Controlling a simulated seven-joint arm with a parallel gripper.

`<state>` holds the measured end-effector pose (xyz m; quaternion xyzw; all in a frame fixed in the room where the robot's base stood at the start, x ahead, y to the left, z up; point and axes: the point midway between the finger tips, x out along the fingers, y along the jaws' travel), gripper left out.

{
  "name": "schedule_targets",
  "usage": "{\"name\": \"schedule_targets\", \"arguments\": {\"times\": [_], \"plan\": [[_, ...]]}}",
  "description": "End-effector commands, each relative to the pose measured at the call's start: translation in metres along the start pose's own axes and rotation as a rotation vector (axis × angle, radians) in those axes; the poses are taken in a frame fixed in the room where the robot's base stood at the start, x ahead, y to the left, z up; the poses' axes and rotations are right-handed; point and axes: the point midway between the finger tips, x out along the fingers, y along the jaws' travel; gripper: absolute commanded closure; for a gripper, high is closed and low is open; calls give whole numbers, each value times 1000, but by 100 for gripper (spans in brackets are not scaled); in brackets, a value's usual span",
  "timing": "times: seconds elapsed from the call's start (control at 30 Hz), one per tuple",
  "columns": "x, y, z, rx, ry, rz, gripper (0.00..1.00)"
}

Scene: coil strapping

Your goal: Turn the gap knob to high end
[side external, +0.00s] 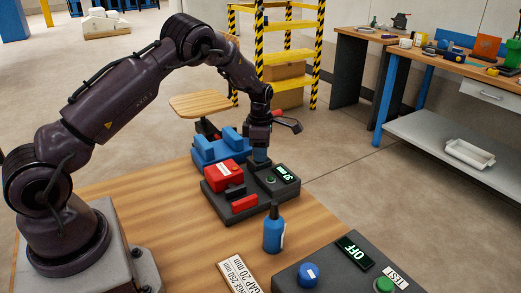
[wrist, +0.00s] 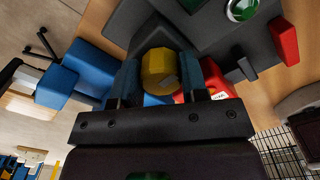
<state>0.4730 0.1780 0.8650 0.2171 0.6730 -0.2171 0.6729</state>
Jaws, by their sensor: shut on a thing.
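A yellow faceted knob (wrist: 159,68) sits between the two fingers of my gripper (wrist: 160,82) in the wrist view. The fingers are shut on it from both sides. In the side external view, my gripper (side external: 260,155) points down onto the back of a dark control unit (side external: 222,206) and hides the knob there. The unit carries a small lit display (side external: 285,174) with green digits, too small to read surely, and a green round button (side external: 270,180). The knob's pointer and scale cannot be made out.
A red block (side external: 222,175) and a red lever (side external: 244,204) are beside my gripper. A blue machine part (side external: 222,147) stands behind. A blue bottle (side external: 274,232), a printed card (side external: 238,275) and a second box (side external: 335,268) showing OFF are in front.

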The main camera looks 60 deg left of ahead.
Motion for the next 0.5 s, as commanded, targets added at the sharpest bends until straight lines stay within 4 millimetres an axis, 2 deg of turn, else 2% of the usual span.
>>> {"name": "schedule_targets", "arguments": {"times": [0.5], "plan": [[-1, -2, 0, 492, -1, 1, 83]]}}
